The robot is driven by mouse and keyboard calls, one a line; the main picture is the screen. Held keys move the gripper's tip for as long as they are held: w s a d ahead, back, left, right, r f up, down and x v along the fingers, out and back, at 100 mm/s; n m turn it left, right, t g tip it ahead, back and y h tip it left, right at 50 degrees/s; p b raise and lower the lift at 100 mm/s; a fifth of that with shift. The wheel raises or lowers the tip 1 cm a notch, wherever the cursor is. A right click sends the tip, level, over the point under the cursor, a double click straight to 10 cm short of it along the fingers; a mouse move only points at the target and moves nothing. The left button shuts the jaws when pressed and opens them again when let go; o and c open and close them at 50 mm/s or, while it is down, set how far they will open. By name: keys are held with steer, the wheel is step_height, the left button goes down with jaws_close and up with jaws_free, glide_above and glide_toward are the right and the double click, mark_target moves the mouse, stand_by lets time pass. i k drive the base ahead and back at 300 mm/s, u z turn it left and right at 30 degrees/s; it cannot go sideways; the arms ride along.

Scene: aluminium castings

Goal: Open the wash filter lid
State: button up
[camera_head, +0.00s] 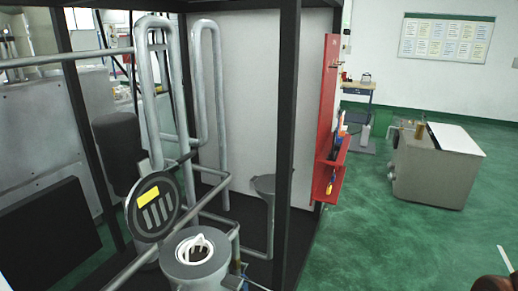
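The wash filter is a grey upright cylinder (200,262) at the bottom, left of centre. Its top opening is uncovered and shows a white handle-like part (196,246) inside a dark hole. A round dark lid (150,218) with a yellow label and light stripes stands nearly upright just left of and behind the opening, so it appears open. My gripper is not in view.
Grey pipes (150,90) rise behind the filter, and black frame posts (284,140) stand around it. A red panel with a tool shelf (326,130) is on the right post. A grey bin (432,170) stands further right on open green floor (400,245).

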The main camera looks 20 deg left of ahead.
mark_target(153, 207)
steer(key=z, duration=0.2)
steer(key=i, duration=3.45)
steer(key=u, duration=3.85)
